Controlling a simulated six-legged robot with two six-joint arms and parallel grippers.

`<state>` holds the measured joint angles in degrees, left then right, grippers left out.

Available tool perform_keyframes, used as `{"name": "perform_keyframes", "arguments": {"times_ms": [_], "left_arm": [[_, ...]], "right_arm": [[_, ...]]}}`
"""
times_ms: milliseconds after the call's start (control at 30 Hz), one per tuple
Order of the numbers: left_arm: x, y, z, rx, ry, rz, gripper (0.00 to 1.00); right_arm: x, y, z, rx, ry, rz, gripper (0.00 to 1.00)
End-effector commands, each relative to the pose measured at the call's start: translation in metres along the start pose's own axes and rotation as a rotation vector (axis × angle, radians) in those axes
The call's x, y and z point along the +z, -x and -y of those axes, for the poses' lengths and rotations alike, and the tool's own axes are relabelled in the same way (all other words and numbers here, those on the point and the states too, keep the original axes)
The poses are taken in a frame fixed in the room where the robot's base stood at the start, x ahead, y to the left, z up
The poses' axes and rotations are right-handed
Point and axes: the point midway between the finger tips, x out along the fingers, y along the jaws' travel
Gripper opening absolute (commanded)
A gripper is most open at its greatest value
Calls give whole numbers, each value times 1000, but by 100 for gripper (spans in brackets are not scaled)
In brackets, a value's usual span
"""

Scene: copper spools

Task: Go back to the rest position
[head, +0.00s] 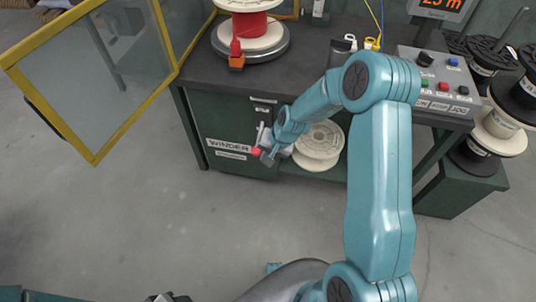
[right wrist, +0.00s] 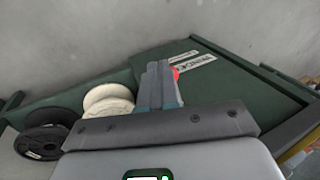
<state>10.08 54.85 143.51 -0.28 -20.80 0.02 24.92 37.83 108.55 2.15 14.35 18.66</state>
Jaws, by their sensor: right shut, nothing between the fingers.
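My right arm reaches forward and bends down at the front of the green winder cabinet (head: 190,120). Its gripper (head: 267,158) is shut and empty, in front of the cabinet, beside a round red part (head: 256,151). In the right wrist view the closed fingers (right wrist: 160,70) point at the cabinet front, and the red part shows just behind their tips. I cannot tell whether they touch it. I cannot make out my left gripper in either view.
Pale spools (head: 319,143) lie on the shelf under the bench (head: 300,60). A spool of red wire (head: 250,25) stands on top, with a yellow-framed guard (head: 135,120) open to its left. A control box (head: 440,82) and stacked spools (head: 495,130) are at right.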

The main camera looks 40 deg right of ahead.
Motion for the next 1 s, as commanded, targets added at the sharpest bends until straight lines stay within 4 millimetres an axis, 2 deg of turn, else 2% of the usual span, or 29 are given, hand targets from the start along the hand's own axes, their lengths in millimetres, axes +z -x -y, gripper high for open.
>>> {"name": "perform_keyframes", "arguments": {"times_ms": [200,733,833,867,933,967,1000], "left_arm": [[0,2,-1,0,0,0,43],[0,2,-1,0,0,0,43],[0,12,-4,0,0,1,43],[0,20,-7,0,0,1,43],[1,40,-14,0,0,0,43],[1,48,-17,0,0,0,43],[1,59,-21,0,0,0,43]], "right_arm": [[9,14,-1,0,1,0,0],[11,15,-2,0,0,0,0],[15,23,8,-3,15,8,0],[21,25,15,-2,27,22,0],[54,26,28,16,67,97,0],[74,25,31,28,87,139,0],[104,24,32,46,118,194,0]]}}
